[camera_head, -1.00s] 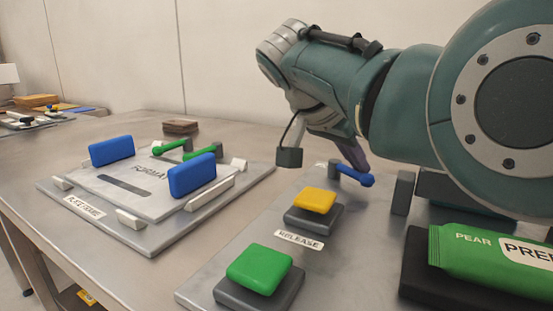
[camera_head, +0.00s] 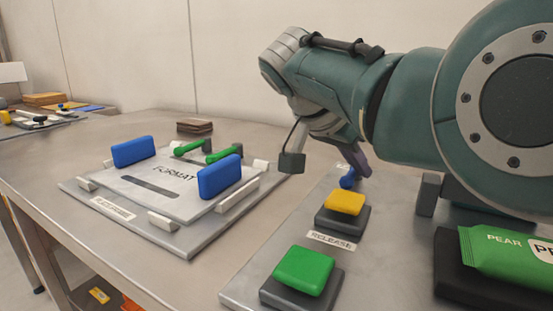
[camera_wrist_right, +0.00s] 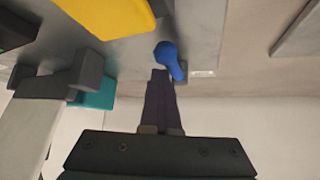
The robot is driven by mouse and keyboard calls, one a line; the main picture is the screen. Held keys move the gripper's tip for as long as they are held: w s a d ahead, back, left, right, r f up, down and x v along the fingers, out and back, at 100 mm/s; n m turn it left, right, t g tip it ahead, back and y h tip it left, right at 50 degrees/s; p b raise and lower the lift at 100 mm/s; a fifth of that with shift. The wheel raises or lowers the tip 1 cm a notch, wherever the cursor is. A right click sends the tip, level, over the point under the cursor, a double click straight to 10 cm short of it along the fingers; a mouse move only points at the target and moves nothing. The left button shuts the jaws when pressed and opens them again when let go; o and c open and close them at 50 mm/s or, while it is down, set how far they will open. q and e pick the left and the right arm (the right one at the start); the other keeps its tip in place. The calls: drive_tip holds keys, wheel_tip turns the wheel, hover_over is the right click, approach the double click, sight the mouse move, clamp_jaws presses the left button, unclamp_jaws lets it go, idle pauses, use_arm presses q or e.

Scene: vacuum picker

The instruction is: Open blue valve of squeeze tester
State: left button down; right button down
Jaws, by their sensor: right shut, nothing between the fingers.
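The blue valve (camera_head: 347,181) is a small lever with a round knob at the far end of the grey squeeze tester board (camera_head: 318,262). In the head view its knob points toward me, and my arm hides part of its base. In the right wrist view the blue valve (camera_wrist_right: 168,57) lies just beyond and beside the fingertips, very close; I cannot tell whether they touch. My right gripper (camera_head: 361,166) is shut and empty at the valve; its dark fingers also show in the right wrist view (camera_wrist_right: 160,75). My left gripper is not in view.
A yellow button (camera_head: 344,202) marked RELEASE and a green button (camera_head: 303,271) stand on the board nearer me. A green pear pouch (camera_head: 505,250) lies at right on a dark block. A FORMAT plate (camera_head: 160,195) with blue handles is at left; bare table lies between.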

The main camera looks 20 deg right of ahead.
drive_tip(key=shift+w+a, duration=0.2)
drive_tip(key=shift+a, duration=0.15)
idle(0.5)
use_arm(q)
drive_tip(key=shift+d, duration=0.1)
